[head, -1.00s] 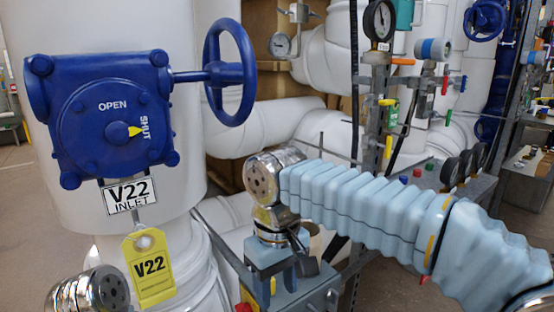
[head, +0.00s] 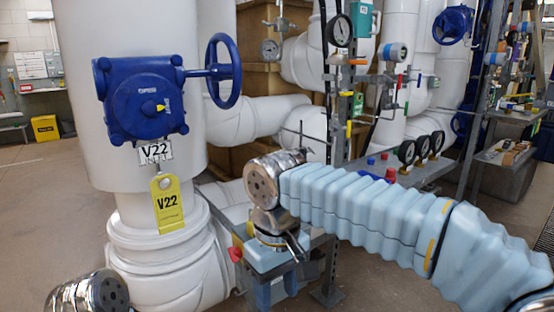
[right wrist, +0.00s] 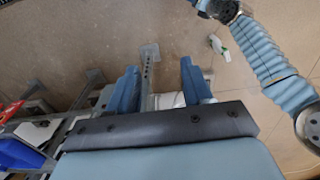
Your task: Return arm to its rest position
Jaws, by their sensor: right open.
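My right arm (head: 370,215) comes in from the right, in its light blue ribbed sleeve. Its metal wrist is bent so that my right gripper (head: 276,287) hangs down. In the right wrist view my right gripper (right wrist: 160,88) has its two blue fingers wide apart, with nothing held between them. Floor and a grey metal stand show beyond the fingers. A metal joint of my left arm (head: 88,294) shows at the bottom left of the head view. My left gripper is not in view.
A blue valve gearbox (head: 145,98) with a handwheel (head: 223,71) is on a white pipe, with a yellow V22 tag (head: 167,203) below. A gauge rack (head: 395,165) stands behind my right arm. Open floor (head: 40,215) lies at the left.

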